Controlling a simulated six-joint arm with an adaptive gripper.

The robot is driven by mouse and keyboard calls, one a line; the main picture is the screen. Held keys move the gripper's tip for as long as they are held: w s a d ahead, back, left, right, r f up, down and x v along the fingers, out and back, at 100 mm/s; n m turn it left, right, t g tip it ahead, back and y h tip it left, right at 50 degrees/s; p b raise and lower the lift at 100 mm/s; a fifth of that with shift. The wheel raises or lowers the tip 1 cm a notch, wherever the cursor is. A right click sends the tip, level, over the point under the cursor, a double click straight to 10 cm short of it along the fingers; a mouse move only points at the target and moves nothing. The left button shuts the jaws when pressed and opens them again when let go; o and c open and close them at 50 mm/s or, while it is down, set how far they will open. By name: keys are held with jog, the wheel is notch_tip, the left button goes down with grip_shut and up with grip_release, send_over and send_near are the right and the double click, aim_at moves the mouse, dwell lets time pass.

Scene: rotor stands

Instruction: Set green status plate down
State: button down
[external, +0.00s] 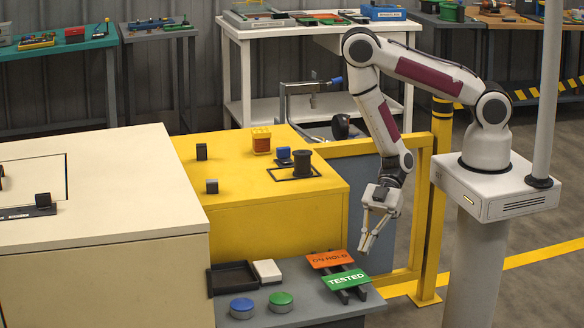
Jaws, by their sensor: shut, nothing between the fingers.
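The green status plate (346,279), lettered "TESTED", rests on a dark rack on the grey shelf, slightly tilted toward the camera. The orange plate (337,259), lettered "ON HOLD", lies just behind it on the same rack. My gripper (367,251) points down just right of and behind the green plate, near the right end of the orange plate. It is shut and holds nothing. In this view the fingertips look apart from the green plate; their exact height above the rack is hard to tell.
On the grey shelf (312,308) stand a black tray (233,278), a white block (267,271), a blue button (242,307) and a green button (281,301). The yellow bench (277,228) rises behind. A yellow rail frame (421,210) stands close behind my gripper.

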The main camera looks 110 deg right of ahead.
aim_at(348, 279)
jog(key=shift+w+a, duration=0.1)
jog(key=shift+w+a, duration=4.2)
jog(key=shift+s+d+f, duration=0.1)
jog(key=shift+f, duration=0.75)
jog(key=shift+f, duration=0.1)
jog(key=shift+s, duration=0.1)
jog(key=shift+s+d, duration=0.65)
jog(key=shift+s, duration=0.1)
jog(key=shift+w+r, duration=0.15)
jog(key=shift+r, duration=0.6)
